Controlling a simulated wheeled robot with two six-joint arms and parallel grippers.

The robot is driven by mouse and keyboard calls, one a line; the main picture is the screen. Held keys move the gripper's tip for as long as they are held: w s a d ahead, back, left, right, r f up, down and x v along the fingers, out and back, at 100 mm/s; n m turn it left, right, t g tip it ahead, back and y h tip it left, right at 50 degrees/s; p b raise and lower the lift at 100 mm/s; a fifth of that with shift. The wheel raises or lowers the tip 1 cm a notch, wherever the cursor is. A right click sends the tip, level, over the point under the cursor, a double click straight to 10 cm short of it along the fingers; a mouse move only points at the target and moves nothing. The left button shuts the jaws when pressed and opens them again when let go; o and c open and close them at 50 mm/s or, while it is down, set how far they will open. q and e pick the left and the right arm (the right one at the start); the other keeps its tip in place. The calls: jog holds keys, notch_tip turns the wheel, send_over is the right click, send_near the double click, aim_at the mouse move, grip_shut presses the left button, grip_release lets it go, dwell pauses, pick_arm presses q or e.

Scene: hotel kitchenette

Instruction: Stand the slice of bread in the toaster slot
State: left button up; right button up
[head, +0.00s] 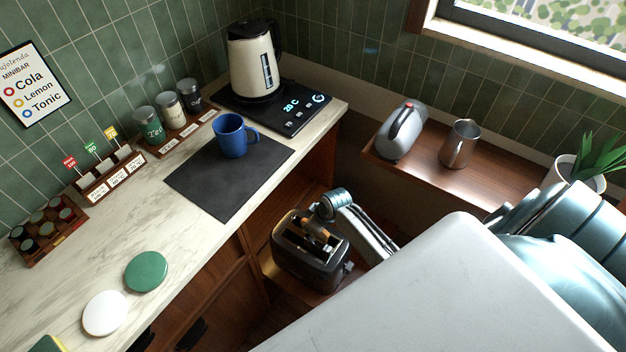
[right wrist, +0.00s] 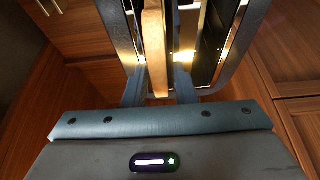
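A black and steel toaster (head: 301,270) stands below the counter, right of it, its slots facing up. The slice of bread (head: 317,233) is upright at a slot, partly hidden by my right gripper (head: 322,228). In the right wrist view, the bread (right wrist: 154,45) shows edge-on as a tan strip along the left slot of the toaster (right wrist: 258,25). My right gripper's fingers (right wrist: 159,85) are on either side of the bread, with a narrow gap at the right finger. How deep the bread sits is hidden. My left gripper is out of view.
The counter (head: 215,270) at left carries a blue mug (head: 231,136) on a dark mat, a kettle (head: 252,62), canisters and two round discs. A wooden shelf (head: 490,175) at right holds a steel pitcher (head: 459,145) and a grey appliance (head: 402,130).

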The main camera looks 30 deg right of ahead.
jog(key=shift+o, duration=1.1)
jog(key=b+v, duration=0.1)
jog(key=v, duration=0.8)
jog(key=shift+s+r, duration=0.1)
jog(key=shift+r, duration=0.1)
jog(key=shift+s+r, duration=0.25)
jog(key=shift+r, duration=0.45)
jog(key=shift+d, duration=0.1)
jog(key=shift+s, duration=0.1)
